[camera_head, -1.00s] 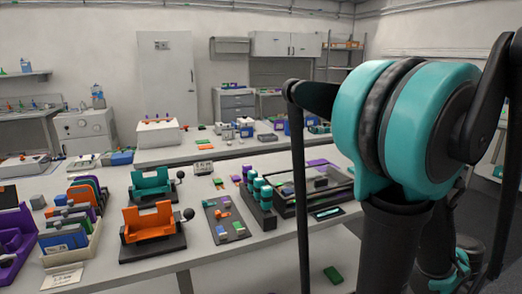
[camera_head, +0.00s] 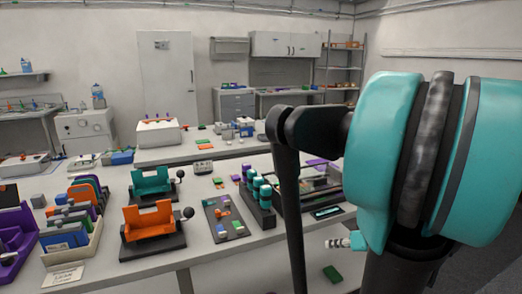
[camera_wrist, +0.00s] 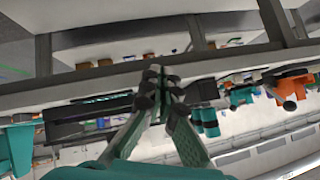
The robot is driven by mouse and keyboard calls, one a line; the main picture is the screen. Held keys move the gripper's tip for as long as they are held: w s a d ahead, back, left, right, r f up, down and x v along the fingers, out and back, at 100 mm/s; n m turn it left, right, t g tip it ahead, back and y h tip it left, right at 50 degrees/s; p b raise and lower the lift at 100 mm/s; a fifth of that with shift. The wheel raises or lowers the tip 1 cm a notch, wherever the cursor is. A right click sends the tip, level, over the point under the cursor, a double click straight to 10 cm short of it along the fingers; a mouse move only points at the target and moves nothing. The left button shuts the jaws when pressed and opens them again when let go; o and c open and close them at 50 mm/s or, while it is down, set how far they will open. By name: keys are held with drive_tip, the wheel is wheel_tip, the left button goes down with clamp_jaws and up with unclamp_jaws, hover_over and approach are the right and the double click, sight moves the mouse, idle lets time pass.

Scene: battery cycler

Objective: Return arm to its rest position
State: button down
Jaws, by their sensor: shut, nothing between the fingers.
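My gripper (camera_wrist: 156,82) shows in the wrist view with its two teal fingers closed together at the tips and nothing between them. The wrist picture is upside down, with the bench equipment hanging from the bench edge behind the fingers. In the head view my arm (camera_head: 395,150), with large teal joint housings and black links, fills the right side, in front of the bench's right end. The gripper's fingers cannot be made out clearly in the head view.
The near bench (camera_head: 215,258) holds orange (camera_head: 150,225) and teal (camera_head: 152,182) cradles, a board of small parts (camera_head: 222,215), teal-and-black cylinders (camera_head: 260,190) and a dark-framed tray (camera_head: 285,208). A green block (camera_head: 332,273) lies low beyond its front edge. A shelf rack (camera_head: 338,75) stands behind.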

drive_tip(key=s+a+f+m+g+h, duration=0.2)
drive_tip(key=s+a+f+g+h, duration=0.1)
drive_tip(key=s+f+g+h, duration=0.1)
wheel_tip(320, 180, down, 4)
drive_tip(key=shift+s+a+r+h, duration=0.25)
drive_tip(key=shift+s+h, duration=0.45)
drive_tip(key=shift+h, duration=0.4)
